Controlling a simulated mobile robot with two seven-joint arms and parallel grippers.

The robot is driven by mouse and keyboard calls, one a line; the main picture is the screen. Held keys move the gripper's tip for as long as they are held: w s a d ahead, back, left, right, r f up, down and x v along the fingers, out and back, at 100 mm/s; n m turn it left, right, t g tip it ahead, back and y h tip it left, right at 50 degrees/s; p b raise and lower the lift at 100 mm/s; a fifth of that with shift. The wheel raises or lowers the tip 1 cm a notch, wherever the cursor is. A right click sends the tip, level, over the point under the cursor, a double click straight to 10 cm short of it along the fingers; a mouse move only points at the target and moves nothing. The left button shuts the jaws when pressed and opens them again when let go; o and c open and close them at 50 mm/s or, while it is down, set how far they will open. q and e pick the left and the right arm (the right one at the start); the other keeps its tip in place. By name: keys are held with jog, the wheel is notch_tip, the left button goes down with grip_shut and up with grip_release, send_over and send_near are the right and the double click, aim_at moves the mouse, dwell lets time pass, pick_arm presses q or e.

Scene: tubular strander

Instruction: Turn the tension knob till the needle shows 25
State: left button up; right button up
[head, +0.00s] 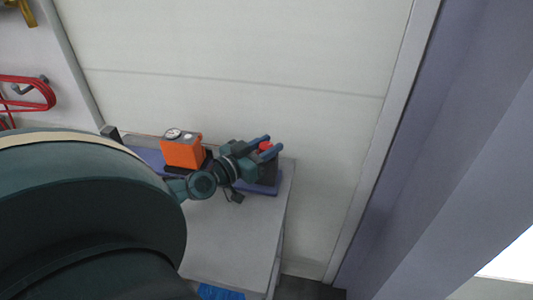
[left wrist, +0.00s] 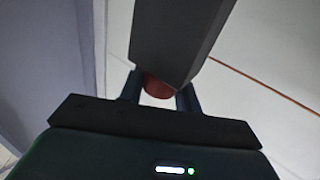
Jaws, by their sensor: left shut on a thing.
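The tension knob (head: 265,146) is red and sits at a dark block (head: 269,170) on the bench's right part. My left gripper (head: 269,144) has its two blue fingers around the knob and is shut on it. In the left wrist view the red knob (left wrist: 156,86) shows between the two fingers, partly covered by the dark block (left wrist: 178,40). An orange box (head: 182,152) to the left carries a round dial (head: 173,134). The dial's needle is too small to read. My right gripper is not in view.
The grey bench (head: 232,240) has free room in front of the devices. A pale panel wall (head: 240,80) stands right behind them. Red looped hoses (head: 35,95) hang at the far left. A blue object (head: 220,292) lies at the bottom edge.

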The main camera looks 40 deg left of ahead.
pick_arm(q)
jog(key=m+h+b, duration=0.1)
jog(key=f+m+h+b, duration=0.1)
jog(key=h+b, duration=0.1)
jog(key=shift+d+g, duration=0.1)
jog(key=shift+g, duration=0.3)
jog(key=shift+r+m+g+h+b, duration=0.1)
jog(key=shift+m+g+h+b, duration=0.2)
jog(key=shift+m+h+b, duration=0.45)
jog(key=shift+r+m+g+h+b, duration=0.15)
jog(key=shift+m+g+h+b, duration=0.25)
jog(key=shift+h, duration=0.45)
jog(key=shift+r+m+g+h, duration=0.2)
jog(key=shift+m+g+h, duration=0.3)
jog(key=shift+h, duration=0.4)
jog(key=shift+m+h, duration=0.25)
jog(key=shift+h, duration=0.05)
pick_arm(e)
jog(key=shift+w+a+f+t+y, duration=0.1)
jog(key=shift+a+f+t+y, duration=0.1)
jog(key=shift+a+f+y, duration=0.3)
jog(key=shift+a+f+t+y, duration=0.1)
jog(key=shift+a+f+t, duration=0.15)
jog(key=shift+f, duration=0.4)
